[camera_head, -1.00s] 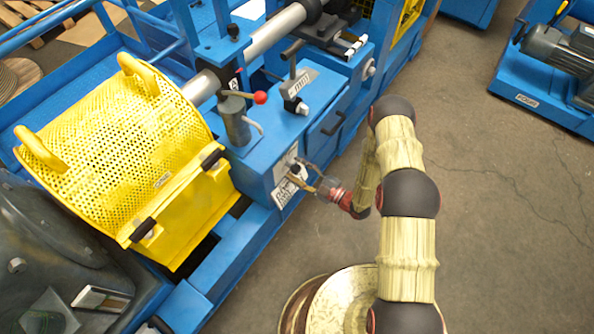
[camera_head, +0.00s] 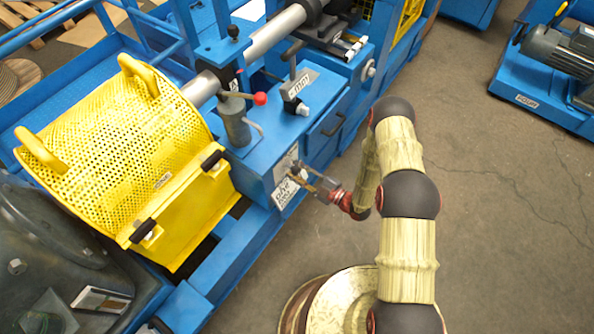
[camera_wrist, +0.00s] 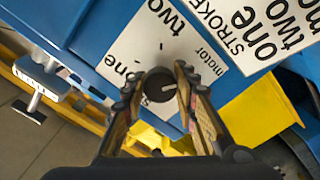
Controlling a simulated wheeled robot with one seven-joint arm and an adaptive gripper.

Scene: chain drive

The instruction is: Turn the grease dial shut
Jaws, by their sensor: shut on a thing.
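The grease dial is a small dark round knob (camera_wrist: 159,86) with a light mark on its face, in the middle of the wrist view. It sits on a white label plate (camera_wrist: 150,45) printed with "one", "two" and "motor". My gripper (camera_wrist: 160,88) has one finger on each side of the knob and is shut on it. In the head view my gripper (camera_head: 308,180) reaches the front face of the blue machine at the labelled plate (camera_head: 286,190). There the fingers largely hide the knob.
A yellow perforated guard (camera_head: 115,140) stands left of the gripper. A red-tipped lever (camera_head: 260,99) and a black-handled lever (camera_head: 292,50) rise from the blue housing (camera_head: 290,125) above it. Bare concrete floor (camera_head: 490,220) lies to the right.

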